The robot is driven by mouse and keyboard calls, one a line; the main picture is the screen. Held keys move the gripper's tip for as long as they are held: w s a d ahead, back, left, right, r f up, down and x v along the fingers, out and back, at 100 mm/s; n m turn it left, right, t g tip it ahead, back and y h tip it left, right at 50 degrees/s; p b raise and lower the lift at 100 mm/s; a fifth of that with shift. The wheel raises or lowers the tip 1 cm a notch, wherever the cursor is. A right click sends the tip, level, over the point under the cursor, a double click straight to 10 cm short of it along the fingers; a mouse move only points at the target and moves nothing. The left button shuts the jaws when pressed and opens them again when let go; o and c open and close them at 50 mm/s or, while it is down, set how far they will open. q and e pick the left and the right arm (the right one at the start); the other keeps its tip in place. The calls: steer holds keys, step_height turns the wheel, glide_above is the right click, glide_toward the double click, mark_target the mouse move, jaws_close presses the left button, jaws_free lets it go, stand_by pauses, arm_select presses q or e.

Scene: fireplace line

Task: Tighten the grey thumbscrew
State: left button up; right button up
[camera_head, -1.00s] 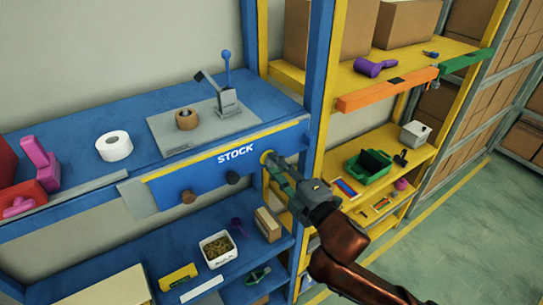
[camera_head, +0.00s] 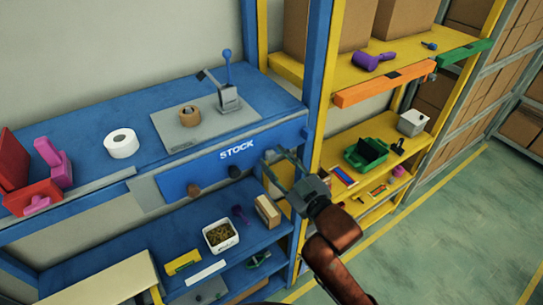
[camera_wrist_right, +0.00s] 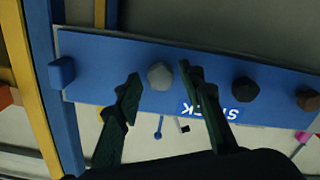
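The grey thumbscrew (camera_wrist_right: 160,75) is on the blue STOCK panel (camera_wrist_right: 90,70). In the right wrist view it shows between my right gripper's (camera_wrist_right: 160,78) two dark fingers, which are spread with a gap on both sides. The head view shows my right gripper (camera_head: 271,162) in front of the right end of the panel (camera_head: 215,168); the grey thumbscrew cannot be made out there. A black knob (camera_wrist_right: 245,90) and a brown knob (camera_wrist_right: 308,98) sit along the same panel. Whether the thumbscrew is fully seated cannot be told. My left gripper is not in view.
A blue post (camera_head: 318,75) stands just right of the panel. Below are a white bin (camera_head: 220,236) and a cardboard box (camera_head: 268,211).

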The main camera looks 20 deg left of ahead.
steer(key=shift+v, duration=3)
